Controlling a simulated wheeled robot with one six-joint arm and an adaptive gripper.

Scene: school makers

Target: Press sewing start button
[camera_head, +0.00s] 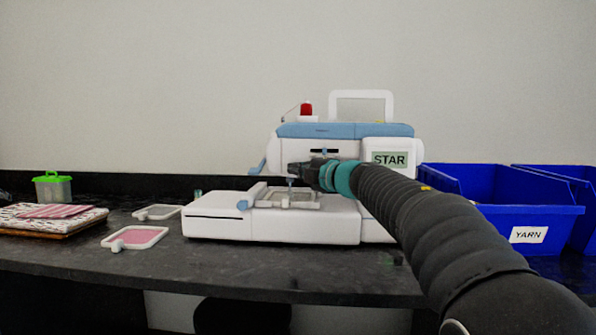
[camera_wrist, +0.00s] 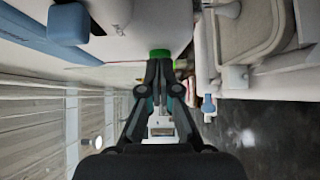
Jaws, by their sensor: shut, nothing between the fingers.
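The white and blue sewing machine (camera_head: 310,227) stands on the dark counter, with a lit screen (camera_head: 389,159) reading "STAR" on its upper right. My gripper (camera_head: 291,169) reaches in from the right, in front of the machine's head by the needle area. In the wrist view my gripper's fingers (camera_wrist: 160,66) come together, shut and empty. A small green piece (camera_wrist: 160,54), which looks like the start button, shows right at the fingertips against the white machine body. I cannot tell whether the tips touch it. In the head view the button is hidden behind my gripper.
A blue yarn bin (camera_head: 503,217) stands right of the machine. A white embroidery frame (camera_head: 290,197) sits on the machine's bed under my gripper. Loose hoops (camera_head: 137,229), folded fabric (camera_head: 28,217) and a green-lidded box (camera_head: 53,191) lie to the left.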

